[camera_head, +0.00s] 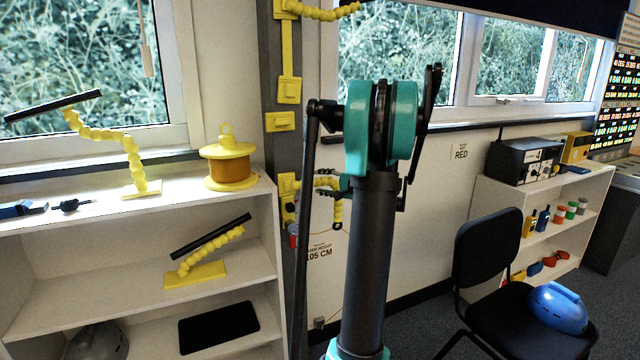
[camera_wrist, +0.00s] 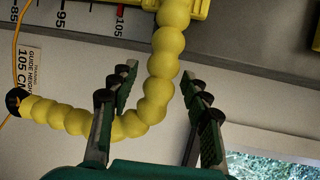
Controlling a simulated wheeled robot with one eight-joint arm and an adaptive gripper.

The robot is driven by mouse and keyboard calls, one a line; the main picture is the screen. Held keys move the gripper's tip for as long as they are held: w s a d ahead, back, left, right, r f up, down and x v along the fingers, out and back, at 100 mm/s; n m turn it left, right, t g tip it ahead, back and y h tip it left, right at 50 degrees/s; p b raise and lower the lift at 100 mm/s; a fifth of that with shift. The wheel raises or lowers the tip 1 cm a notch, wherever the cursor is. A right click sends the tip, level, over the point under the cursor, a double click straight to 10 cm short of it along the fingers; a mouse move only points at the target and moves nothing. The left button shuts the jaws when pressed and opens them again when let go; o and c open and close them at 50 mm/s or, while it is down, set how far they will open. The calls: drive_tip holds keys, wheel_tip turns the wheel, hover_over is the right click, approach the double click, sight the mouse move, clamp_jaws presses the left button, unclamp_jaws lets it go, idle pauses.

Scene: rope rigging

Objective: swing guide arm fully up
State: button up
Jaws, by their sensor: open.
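The guide arm is a yellow beaded arm (camera_head: 338,211) on a yellow mount (camera_head: 287,187) on the grey post. In the head view it runs right from the mount and bends down. In the wrist view the guide arm (camera_wrist: 163,75) leaves its yellow mount at the top and curves left to a black tip (camera_wrist: 16,102). My gripper (camera_wrist: 160,70) is open, with one finger on each side of the beads. I cannot tell whether either finger touches them. In the head view my gripper (camera_head: 335,183) is small and partly hidden behind my arm.
Another yellow beaded arm (camera_head: 325,13) sticks out right at the post's top. A wall label (camera_head: 319,250) reads 105 CM. A white shelf (camera_head: 120,235) stands left. A black chair (camera_head: 487,250) with a blue helmet (camera_head: 558,307) stands right. An orange cord (camera_wrist: 17,45) hangs near the tip.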

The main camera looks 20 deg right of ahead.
drive_tip(key=shift+w+a+f, duration=0.15)
drive_tip(key=shift+w+a, duration=0.1)
drive_tip(key=shift+w, duration=0.25)
clamp_jaws()
